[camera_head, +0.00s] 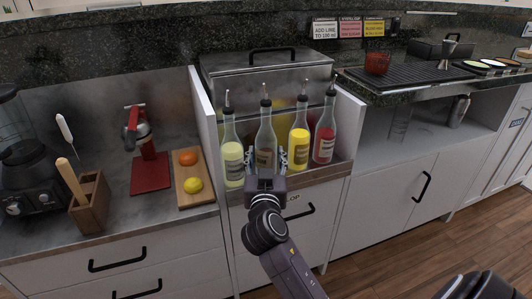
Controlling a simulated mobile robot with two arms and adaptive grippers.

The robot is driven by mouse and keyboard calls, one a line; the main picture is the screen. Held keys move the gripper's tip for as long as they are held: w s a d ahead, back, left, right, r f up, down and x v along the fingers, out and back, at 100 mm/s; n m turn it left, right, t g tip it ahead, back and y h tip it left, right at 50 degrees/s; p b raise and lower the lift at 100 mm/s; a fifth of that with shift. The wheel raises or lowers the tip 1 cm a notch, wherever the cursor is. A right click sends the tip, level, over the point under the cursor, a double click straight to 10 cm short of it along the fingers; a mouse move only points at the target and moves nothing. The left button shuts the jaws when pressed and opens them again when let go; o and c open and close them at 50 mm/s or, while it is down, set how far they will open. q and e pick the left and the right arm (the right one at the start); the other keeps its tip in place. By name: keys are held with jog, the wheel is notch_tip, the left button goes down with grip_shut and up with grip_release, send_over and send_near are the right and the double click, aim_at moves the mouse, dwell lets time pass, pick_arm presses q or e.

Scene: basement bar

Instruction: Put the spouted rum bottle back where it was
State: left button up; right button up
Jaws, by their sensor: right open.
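A row of spouted bottles stands upright in the steel speed rail (338,168) under the counter. The spouted bottle with clear-brown contents, likely the rum (265,132), is second from the left. To its left is a pale green bottle (233,150); to its right are a yellow bottle (299,136) and a red bottle (324,137). My right gripper (267,160) is open, its fingers on either side of the lower part of the brown bottle. Whether they touch it is unclear. The gripper hides the bottle's base. My left gripper is not in view.
A lidded steel bin (270,65) stands behind the bottles, between white side panels. To the left are a cutting board (194,199) with fruit, a red press (150,172), a wooden holder (90,205) and a blender (30,180). An open shelf lies right.

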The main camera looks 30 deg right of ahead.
jog(key=v, duration=1.1)
jog(key=s+a+f+n+y, duration=0.3)
jog(key=a+f+n+y, duration=0.1)
jog(key=a, duration=0.4)
jog(key=s+a+f+n+g+y, duration=0.1)
jog(key=s+a+f+n+y, duration=0.1)
jog(key=a+f+n+y, duration=0.3)
jog(key=a+f+y, duration=0.1)
jog(key=a+y, duration=0.2)
jog(key=y, duration=0.1)
jog(key=shift+s+a, duration=0.25)
jog(key=shift+s, duration=0.15)
